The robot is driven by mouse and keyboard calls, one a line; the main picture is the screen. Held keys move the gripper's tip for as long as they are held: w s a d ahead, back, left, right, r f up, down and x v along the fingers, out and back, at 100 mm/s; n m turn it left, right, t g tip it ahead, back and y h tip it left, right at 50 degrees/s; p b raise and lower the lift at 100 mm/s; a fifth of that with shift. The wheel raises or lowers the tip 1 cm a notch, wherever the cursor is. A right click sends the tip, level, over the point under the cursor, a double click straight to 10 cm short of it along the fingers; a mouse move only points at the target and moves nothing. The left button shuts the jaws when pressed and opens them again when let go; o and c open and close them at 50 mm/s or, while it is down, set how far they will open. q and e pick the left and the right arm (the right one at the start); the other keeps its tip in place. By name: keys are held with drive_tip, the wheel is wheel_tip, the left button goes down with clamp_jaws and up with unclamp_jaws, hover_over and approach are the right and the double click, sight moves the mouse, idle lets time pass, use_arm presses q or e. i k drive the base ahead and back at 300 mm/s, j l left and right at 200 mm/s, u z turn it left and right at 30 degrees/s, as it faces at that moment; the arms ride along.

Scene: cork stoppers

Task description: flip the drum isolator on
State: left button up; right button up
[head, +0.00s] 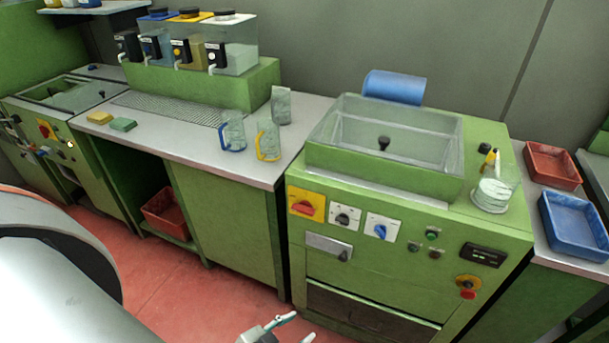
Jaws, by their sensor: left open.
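A red rotary handle on a yellow plate (306,204), which looks like an isolator, is at the upper left of the front of the green machine (400,225). The handle lies roughly level; its marking is too small to read. Right of it are a black rotary switch (344,218) and a blue one (381,228), both on white plates. My left gripper (304,326) shows at the bottom edge, open and empty, below and apart from the red handle. Its lower part is cut off. My right gripper is out of view.
A similar red-on-yellow switch (46,129) is on the far-left machine. A red stop button (468,294) is low on the green machine's right. Jugs (234,132) stand on the middle counter. A glass beaker (493,192) stands on the machine top. Red floor in front is clear.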

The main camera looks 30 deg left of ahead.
sight(303, 207)
drive_tip(key=u, duration=0.95)
